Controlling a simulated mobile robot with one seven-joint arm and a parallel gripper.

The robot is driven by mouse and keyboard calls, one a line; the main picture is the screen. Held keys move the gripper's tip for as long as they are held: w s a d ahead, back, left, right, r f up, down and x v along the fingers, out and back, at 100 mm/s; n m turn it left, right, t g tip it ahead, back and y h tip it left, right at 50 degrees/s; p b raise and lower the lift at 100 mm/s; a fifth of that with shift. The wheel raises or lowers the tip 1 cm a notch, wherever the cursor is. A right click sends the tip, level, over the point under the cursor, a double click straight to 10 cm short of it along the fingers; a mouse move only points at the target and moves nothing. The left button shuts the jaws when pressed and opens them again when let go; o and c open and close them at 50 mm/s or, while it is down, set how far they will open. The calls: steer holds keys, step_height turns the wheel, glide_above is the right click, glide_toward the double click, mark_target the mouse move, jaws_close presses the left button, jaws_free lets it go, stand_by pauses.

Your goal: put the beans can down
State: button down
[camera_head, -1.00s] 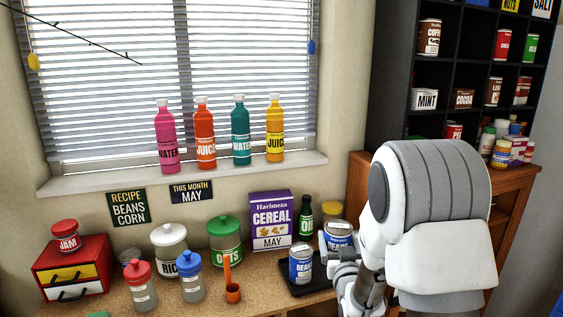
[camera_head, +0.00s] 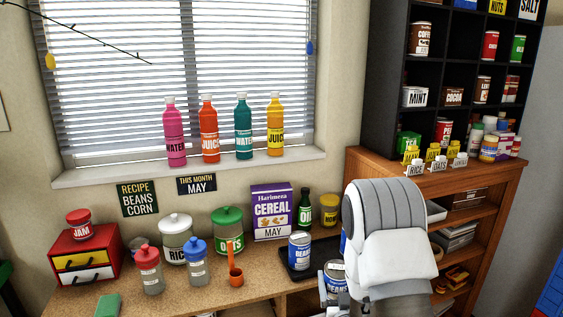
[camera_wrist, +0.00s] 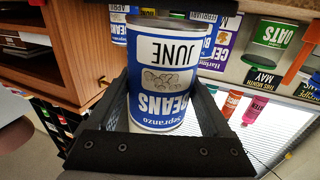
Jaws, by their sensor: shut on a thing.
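My gripper (camera_wrist: 160,88) is shut on a blue and white beans can (camera_wrist: 160,108). Its label, upside down in the wrist view, reads JUNE. In the head view the held can (camera_head: 335,277) is at the front of the counter, right of centre, partly hidden by my gripper (camera_head: 338,295). I cannot tell whether its base touches anything. Another beans can (camera_head: 300,251) stands upright on a black tray (camera_head: 293,272) behind and left of it. A blue patch (camera_head: 343,240), perhaps another can, is mostly hidden by my arm. The wrist view shows labels reading APRIL (camera_wrist: 118,17) and FEBRUARY behind the held can.
A cereal box (camera_head: 271,212), oil bottle (camera_head: 305,209) and yellow tin (camera_head: 329,210) stand behind the tray. Jars, shakers and an orange scoop (camera_head: 236,278) stand to its left. A wooden shelf unit (camera_head: 470,190) is at the right. Bare counter shows around the scoop.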

steer(key=f, duration=0.1)
steer(key=s+f, duration=0.1)
steer(key=shift+s+f, duration=0.3)
steer(key=shift+f, duration=0.05)
steer(key=shift+s+f, duration=0.4)
steer(key=shift+s, duration=0.05)
steer(key=shift+s, duration=0.1)
